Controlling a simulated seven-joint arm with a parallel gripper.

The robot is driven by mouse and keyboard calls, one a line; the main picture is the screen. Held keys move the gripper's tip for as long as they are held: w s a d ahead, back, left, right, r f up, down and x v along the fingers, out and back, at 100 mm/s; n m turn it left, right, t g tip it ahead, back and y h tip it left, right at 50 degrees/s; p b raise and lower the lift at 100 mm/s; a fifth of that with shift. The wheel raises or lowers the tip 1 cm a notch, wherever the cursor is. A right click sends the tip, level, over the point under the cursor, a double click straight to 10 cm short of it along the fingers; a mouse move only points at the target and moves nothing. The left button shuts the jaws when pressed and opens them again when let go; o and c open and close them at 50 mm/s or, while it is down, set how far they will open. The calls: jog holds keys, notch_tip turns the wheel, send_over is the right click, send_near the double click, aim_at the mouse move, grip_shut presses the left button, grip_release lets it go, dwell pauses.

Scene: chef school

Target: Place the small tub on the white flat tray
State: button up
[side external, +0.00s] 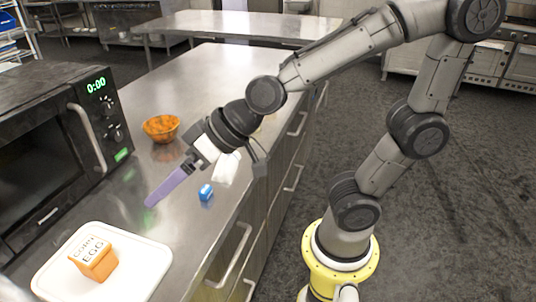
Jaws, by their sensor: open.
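A small orange tub (95,262) with a pale top and the letters "EGG" stands upright on the white flat tray (146,262) at the lower left of the side external view. My gripper (198,172) is above the metal counter, up and to the right of the tray, well apart from the tub. It is open, and no tub is between its fingers. A long purple piece and a white piece show at its end; I cannot tell clearly whether these are its fingers or things behind it.
A small blue object (206,192) lies on the counter (205,85) just below my gripper. An orange bowl (161,128) stands behind it to the left. A black microwave (50,130) fills the left side. The far counter is mostly clear.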

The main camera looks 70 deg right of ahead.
jog(key=s+d+f+m+g+h, duration=0.1)
jog(key=s+d+g+h, duration=0.2)
jog(key=s+d, duration=1)
jog(key=shift+s+d+h, duration=0.4)
jog(key=shift+d+h, duration=0.1)
jog(key=shift+h, duration=0.3)
